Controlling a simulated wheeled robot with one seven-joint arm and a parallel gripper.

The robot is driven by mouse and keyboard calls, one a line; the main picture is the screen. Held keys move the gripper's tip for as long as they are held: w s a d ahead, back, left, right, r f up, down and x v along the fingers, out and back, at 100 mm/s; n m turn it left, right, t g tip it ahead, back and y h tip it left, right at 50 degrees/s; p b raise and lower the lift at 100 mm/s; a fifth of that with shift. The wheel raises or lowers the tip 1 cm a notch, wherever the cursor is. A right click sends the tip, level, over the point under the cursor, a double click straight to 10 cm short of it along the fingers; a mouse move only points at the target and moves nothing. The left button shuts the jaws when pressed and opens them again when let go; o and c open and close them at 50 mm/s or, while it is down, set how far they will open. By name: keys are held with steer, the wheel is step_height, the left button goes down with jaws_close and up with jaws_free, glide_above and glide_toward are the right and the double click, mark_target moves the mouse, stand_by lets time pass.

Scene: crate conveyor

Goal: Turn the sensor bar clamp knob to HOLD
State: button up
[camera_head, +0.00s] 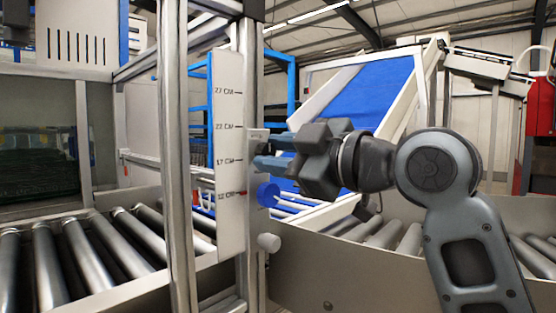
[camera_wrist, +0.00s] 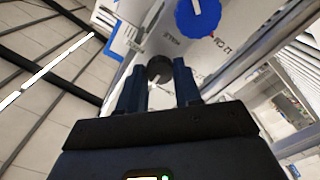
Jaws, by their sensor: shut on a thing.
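My gripper (camera_head: 260,150) reaches in from the right to the post with the height scale. Its blue fingers point left at the post, near the 17 cm mark in the head view. In the wrist view, my gripper (camera_wrist: 159,80) is shut on a dark round knob (camera_wrist: 159,65), which sits between the fingertips and has a pale pointer line. I take it to be the clamp knob. A small printed word stands on the pale plate beside it, too blurred to read surely.
A blue round knob (camera_head: 267,195) sits just below my gripper, and a pale knob (camera_head: 268,242) lower on the post. The white scale plate (camera_head: 230,150) carries a red mark near 12 cm. Roller conveyors (camera_head: 90,250) run at left and right of the post.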

stand_by(0.4)
steer(key=o, duration=1)
steer(key=shift+o, duration=0.2)
steer(key=v, duration=0.7)
steer(key=shift+s+d, duration=0.25)
steer(key=shift+d, duration=0.1)
steer(key=shift+d, duration=0.1)
